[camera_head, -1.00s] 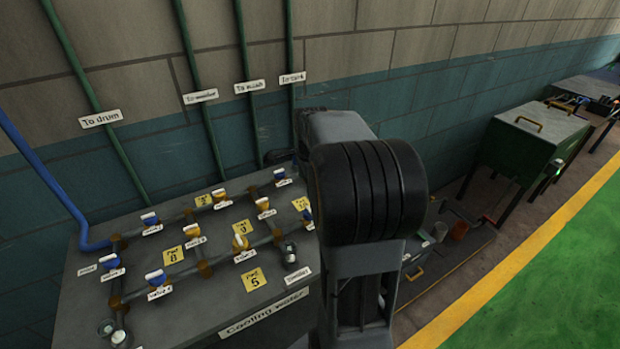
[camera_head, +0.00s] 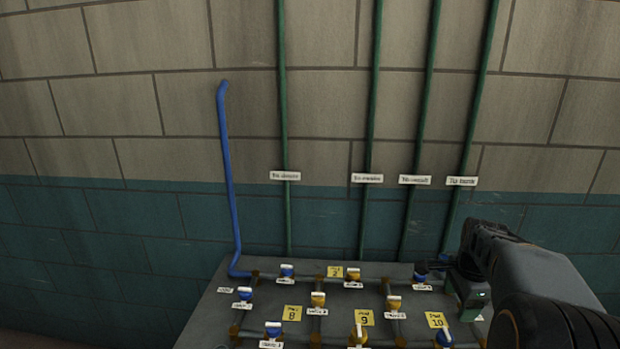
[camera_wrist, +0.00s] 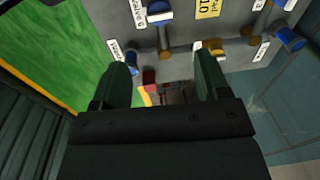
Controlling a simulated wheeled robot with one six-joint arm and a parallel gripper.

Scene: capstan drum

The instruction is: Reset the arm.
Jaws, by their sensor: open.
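My gripper (camera_wrist: 163,85) is open in the wrist view, its two dark green fingers apart with nothing held between them. Beyond the fingers lies the edge of the grey valve bench, with the floor past it. In the head view my dark arm comes in at the lower right, over the right end of the grey valve bench (camera_head: 212,308).
The bench carries pipes, blue valves (camera_head: 273,330) and yellow valves (camera_head: 318,300), with yellow pad labels (camera_head: 292,313). A blue pipe (camera_head: 232,190) and several green pipes (camera_head: 284,120) run up the wall behind. Green floor (camera_wrist: 60,60) shows at left in the wrist view.

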